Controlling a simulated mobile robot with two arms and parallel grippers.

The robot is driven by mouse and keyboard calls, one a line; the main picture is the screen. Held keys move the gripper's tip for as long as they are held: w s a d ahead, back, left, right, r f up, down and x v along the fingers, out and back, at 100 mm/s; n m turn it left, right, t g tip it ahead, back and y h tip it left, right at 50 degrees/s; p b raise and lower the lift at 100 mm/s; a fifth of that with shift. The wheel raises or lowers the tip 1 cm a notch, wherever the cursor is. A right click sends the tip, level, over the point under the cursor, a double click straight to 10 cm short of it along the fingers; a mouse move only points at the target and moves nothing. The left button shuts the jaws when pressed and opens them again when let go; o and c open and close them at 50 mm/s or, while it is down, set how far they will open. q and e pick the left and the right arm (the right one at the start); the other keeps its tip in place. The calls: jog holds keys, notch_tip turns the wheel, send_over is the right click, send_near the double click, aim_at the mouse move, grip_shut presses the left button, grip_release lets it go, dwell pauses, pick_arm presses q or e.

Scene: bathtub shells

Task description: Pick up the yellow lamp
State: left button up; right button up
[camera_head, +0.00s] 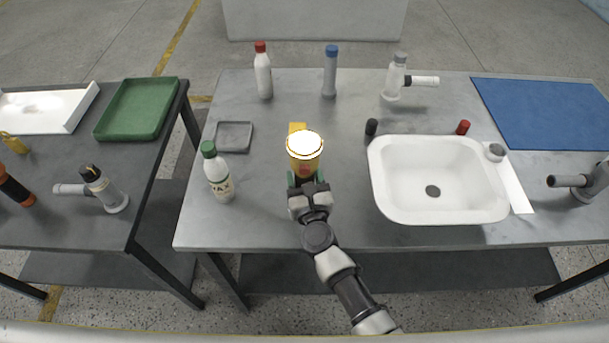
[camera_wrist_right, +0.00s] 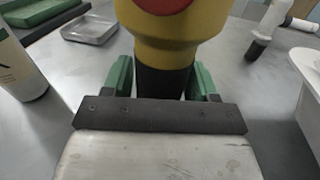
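The yellow lamp (camera_head: 305,154) stands upright on the middle table, with a bright white top, a red spot on its side and a yellow part behind. In the right wrist view the lamp (camera_wrist_right: 172,40) is close, its top cut off, with a dark lower part. My right gripper (camera_head: 305,179) is at the lamp's near side. Its green fingers (camera_wrist_right: 162,82) stand on either side of the dark part. Whether they press on it or leave a small gap, I cannot tell. My left gripper is in neither view.
A white bottle with a green cap (camera_head: 219,174) stands left of the lamp, and a small grey tray (camera_head: 234,136) lies behind it. A dark-ended object (camera_head: 371,127) and a white sink (camera_head: 376,190) are on the right. Red-capped (camera_head: 263,72) and blue-capped (camera_head: 330,73) bottles stand behind.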

aim_at(304, 166)
jog(key=c, duration=0.7)
jog(key=shift+r, duration=0.1)
jog(key=shift+r+p, duration=0.45)
notch_tip(304, 166, up, 4)
jog(key=p, duration=0.3)
jog(key=shift+f, duration=0.2)
jog(key=s+d+r+p, duration=0.2)
jog(key=d, duration=0.1)
jog(key=s+d+r+p, duration=0.2)
jog(key=d, duration=0.1)
jog(key=s+d+r+p, duration=0.2)
jog(key=d, duration=0.2)
jog(key=shift+r, duration=0.2)
